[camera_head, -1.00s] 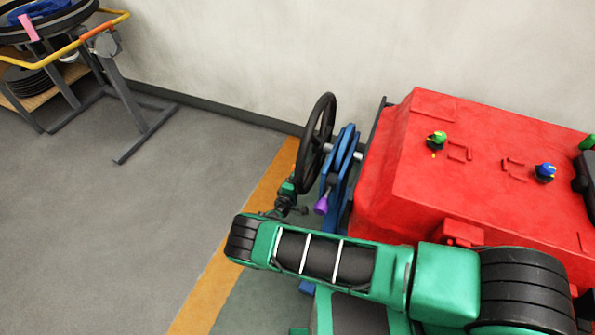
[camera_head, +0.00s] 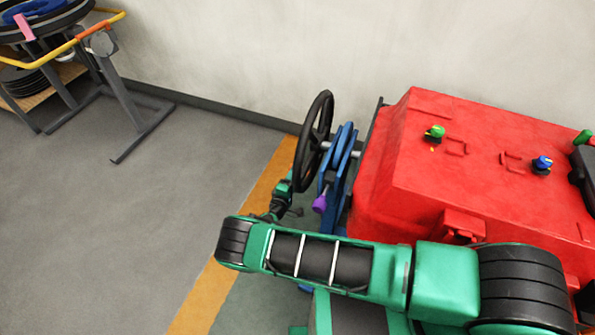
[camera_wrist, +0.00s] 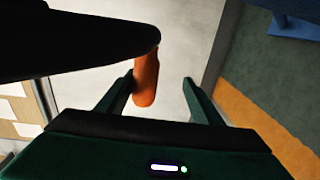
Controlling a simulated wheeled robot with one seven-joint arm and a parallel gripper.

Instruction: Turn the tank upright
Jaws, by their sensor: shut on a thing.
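The red tank (camera_head: 450,150) fills the right of the head view, a boxy body with sloped faces against the wall. A black handwheel (camera_head: 314,142) stands at its left end on a shaft through a blue bracket (camera_head: 340,165). In the wrist view, the wheel's dark rim (camera_wrist: 70,45) crosses the upper left, with an orange handle (camera_wrist: 147,80) hanging from it. In the head view, my gripper is at the wheel's lower left, partly hidden by the wheel and my arm.
Green (camera_head: 434,132) and blue (camera_head: 543,163) knobs stick up from the tank. A purple knob (camera_head: 319,204) hangs by the bracket. A cart with a yellow rail (camera_head: 60,50) stands at the upper left. The floor between is clear, with an orange stripe (camera_head: 215,275).

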